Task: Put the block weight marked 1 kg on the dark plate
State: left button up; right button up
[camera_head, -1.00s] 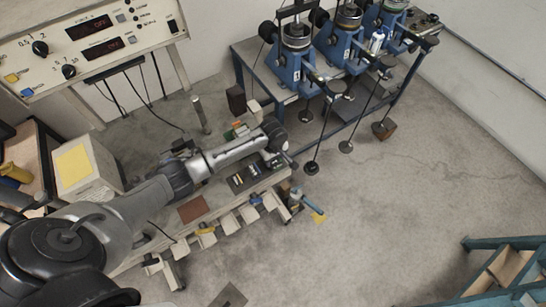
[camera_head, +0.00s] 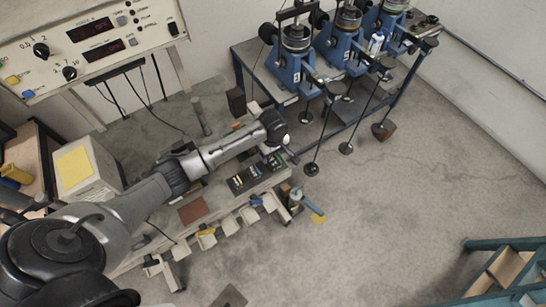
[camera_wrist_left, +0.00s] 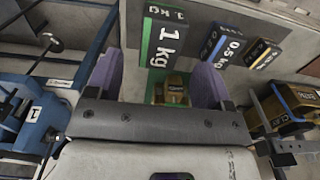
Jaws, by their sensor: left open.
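The dark block weight marked 1 kg (camera_wrist_left: 168,42), with a green stripe, lies ahead of and between the fingers of my left gripper (camera_wrist_left: 155,78) in the left wrist view. The purple-padded fingers are open, with a gap around the view of the block; I cannot see them touching it. In the head view my left gripper (camera_head: 276,158) is low over the right end of the bench. Dark discs hang from the lever frames, one a low disc (camera_head: 312,169); I cannot tell which thing is the dark plate. My right gripper is not in view.
Blocks with a blue stripe (camera_wrist_left: 224,46) and an orange stripe (camera_wrist_left: 262,54) lie beside the 1 kg block. A brass block (camera_wrist_left: 172,88) shows between the fingers. Blue lever frames (camera_head: 292,68) stand on a table behind.

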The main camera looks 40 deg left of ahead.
aim_at(273, 159)
pick_arm(q)
notch_tip(273, 159, up, 7)
jog(key=s+d+f+m+t+h, duration=0.1)
jog(key=s+d+f+m, duration=0.2)
jog(key=s+d+m, duration=0.3)
jog(key=s+d+f+m+t, duration=0.1)
jog(key=s+d+f+m, duration=0.25)
jog(key=s, duration=0.45)
jog(key=s+r+m, duration=0.2)
jog(key=s+m, duration=0.1)
jog(key=s, duration=0.5)
jog(key=s+d+r+m+t, duration=0.1)
jog(key=s+m, duration=0.3)
jog(key=s, duration=0.4)
jog(key=shift+r+t+y, duration=0.3)
jog(key=shift+r+y, duration=0.1)
jog(key=shift+r, duration=0.3)
